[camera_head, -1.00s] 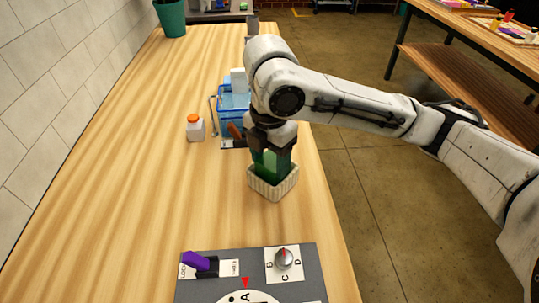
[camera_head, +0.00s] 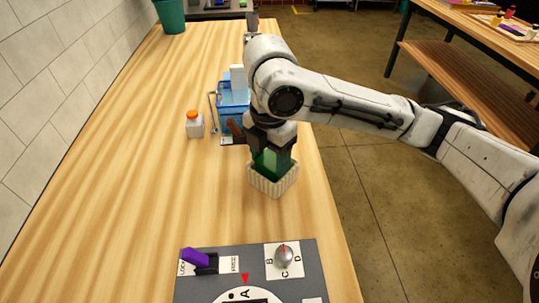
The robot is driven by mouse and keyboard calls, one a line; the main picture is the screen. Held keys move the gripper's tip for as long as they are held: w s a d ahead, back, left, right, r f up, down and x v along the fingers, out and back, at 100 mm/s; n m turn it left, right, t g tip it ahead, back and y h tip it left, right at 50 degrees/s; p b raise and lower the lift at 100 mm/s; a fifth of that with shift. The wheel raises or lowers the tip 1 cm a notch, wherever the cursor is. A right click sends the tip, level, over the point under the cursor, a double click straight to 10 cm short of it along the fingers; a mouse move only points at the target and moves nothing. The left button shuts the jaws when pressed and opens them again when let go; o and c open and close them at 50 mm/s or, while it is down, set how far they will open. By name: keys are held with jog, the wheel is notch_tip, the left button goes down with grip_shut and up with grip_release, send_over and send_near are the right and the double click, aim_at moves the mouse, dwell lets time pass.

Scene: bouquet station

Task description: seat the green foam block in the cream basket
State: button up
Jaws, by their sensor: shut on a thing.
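The cream basket (camera_head: 272,184) stands on the wooden table near its right edge. The green foam block (camera_head: 272,163) is inside the basket's opening, with its upper part showing above the rim. My gripper (camera_head: 271,150) points down over the basket and is shut on the block, with dark fingers on both sides of it. The lower part of the block is hidden by the basket wall, so I cannot tell whether it touches the bottom.
A white bottle with an orange cap (camera_head: 194,125) and a blue bin (camera_head: 232,104) stand behind the basket. A grey panel (camera_head: 305,262) with a knob and a purple lever lies in front. The table left of the basket is clear.

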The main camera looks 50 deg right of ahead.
jog(key=o, duration=1.4)
notch_tip(320, 180, up, 7)
jog(key=p, duration=0.6)
dwell(0.5)
dwell(0.6)
